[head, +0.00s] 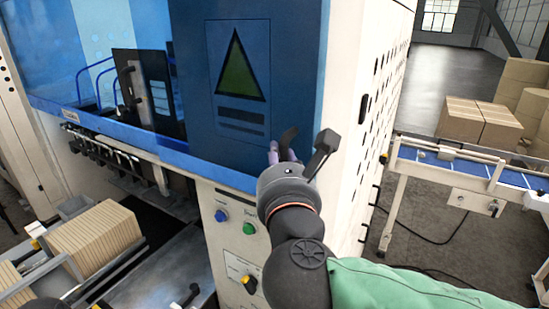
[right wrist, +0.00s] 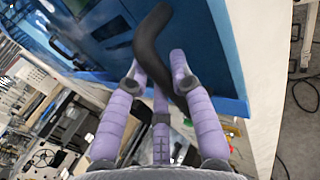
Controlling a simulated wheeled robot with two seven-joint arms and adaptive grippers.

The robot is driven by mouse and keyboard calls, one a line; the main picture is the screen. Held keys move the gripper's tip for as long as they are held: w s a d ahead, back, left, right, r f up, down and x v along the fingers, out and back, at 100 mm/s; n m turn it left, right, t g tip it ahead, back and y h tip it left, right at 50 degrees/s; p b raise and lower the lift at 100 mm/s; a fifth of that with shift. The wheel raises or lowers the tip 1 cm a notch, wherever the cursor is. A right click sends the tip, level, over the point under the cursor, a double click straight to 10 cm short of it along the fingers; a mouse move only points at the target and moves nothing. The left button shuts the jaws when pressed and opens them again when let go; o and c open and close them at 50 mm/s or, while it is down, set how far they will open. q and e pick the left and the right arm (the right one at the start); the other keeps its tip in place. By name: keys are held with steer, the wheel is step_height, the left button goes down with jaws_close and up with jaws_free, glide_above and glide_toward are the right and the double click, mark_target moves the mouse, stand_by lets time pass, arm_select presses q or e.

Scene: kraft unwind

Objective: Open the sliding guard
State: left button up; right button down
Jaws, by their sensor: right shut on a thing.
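The sliding guard (head: 190,75) appears to be the blue front of the machine, with a see-through left part and a solid right panel bearing a green triangle sign. A black curved handle (head: 288,138) is at the lower right of the solid panel. It also shows in the right wrist view (right wrist: 150,38), running down between the fingers. My right gripper (head: 284,154) has purple fingers and is shut on the handle. In the right wrist view its fingers (right wrist: 160,75) stand around the handle, and its lower end is partly hidden. My left gripper is not in view.
Below the guard are a blue button (head: 221,215) and a green button (head: 249,228) on the cream housing. A conveyor (head: 470,168) and cardboard boxes (head: 478,120) stand at the right. Stacked cardboard (head: 95,240) lies in a tray at lower left.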

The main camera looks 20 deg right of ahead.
steer(key=c, duration=1.3)
jaws_free()
steer(key=shift+s+a, duration=0.4)
steer(key=shift+s, duration=1.55)
steer(key=shift+s+a, duration=0.35)
steer(key=shift+s, duration=1.65)
steer(key=shift+s+a, duration=0.4)
steer(key=shift+s, duration=1.55)
